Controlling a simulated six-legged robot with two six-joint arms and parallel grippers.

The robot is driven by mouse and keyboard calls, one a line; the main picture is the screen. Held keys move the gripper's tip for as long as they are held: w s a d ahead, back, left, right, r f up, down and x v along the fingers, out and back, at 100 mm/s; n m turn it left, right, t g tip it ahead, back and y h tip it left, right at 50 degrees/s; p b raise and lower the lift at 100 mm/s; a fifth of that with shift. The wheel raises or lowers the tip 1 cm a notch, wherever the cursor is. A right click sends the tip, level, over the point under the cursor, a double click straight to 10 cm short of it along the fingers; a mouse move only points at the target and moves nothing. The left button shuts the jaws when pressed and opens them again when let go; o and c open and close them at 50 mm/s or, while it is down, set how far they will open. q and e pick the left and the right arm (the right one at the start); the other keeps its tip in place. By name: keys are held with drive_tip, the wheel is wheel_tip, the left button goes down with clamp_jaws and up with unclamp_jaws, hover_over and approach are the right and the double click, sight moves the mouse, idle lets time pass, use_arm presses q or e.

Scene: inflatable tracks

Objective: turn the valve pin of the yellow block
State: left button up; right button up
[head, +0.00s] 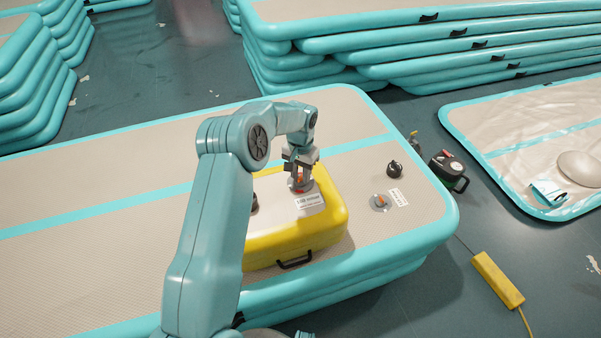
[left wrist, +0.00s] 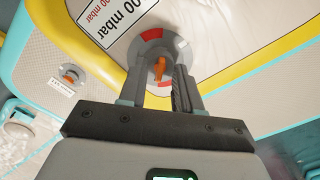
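The yellow block (head: 336,228) lies on the inflatable track, with a white pressure label (head: 310,201) on its beige top. My left gripper (head: 299,184) points down over the valve on the block's top. In the left wrist view the orange valve pin (left wrist: 159,68) stands in a round grey valve with red and white marks (left wrist: 151,34). The fingers of my left gripper (left wrist: 161,78) are on both sides of the pin, with a gap still showing around it. The gripper is open. My right gripper is not in view.
A second grey valve with an orange pin (head: 380,202) is on the track to the right. A black cap (head: 394,169) sits behind it. A dark pump-like device (head: 448,172) stands off the track's right end. A yellow box with a cable (head: 497,279) lies on the floor.

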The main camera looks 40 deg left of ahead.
use_arm(q)
clamp_jaws()
drive_tip(key=shift+r+m, duration=0.1)
drive_tip(key=shift+m, duration=0.2)
drive_tip(key=m, duration=0.2)
drive_tip(key=shift+m+p, duration=0.3)
drive_tip(key=shift+p, duration=0.1)
drive_tip(key=shift+m, duration=1.6)
drive_tip(key=shift+p, duration=0.3)
unclamp_jaws()
